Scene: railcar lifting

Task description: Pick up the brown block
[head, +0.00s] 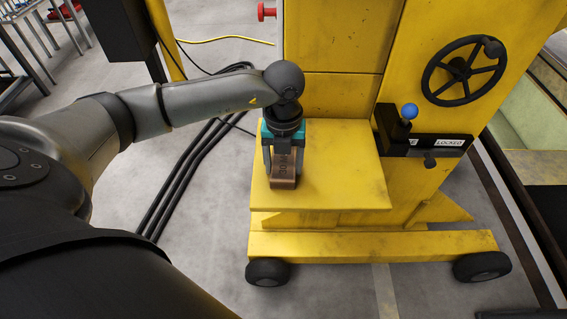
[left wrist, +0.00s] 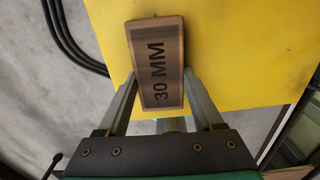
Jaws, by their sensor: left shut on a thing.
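The brown block (head: 284,167) is at the yellow shelf (head: 340,160) of the lifting machine, near the shelf's left side. In the left wrist view the brown block (left wrist: 156,62) shows a face marked "30 MM". My left gripper (head: 283,180) points down over the shelf, shut on the block, with a finger on each side of it. In the left wrist view my left gripper (left wrist: 160,100) has its fingers at the block's near end. I cannot tell whether the block touches the shelf. My right gripper is not in view.
The yellow machine has a black handwheel (head: 464,70), a blue-knobbed lever (head: 409,112) and a "LOCKED" plate (head: 450,143) right of the shelf. Wheels (head: 268,271) carry its base. Black cables (head: 190,160) lie on the floor to the left.

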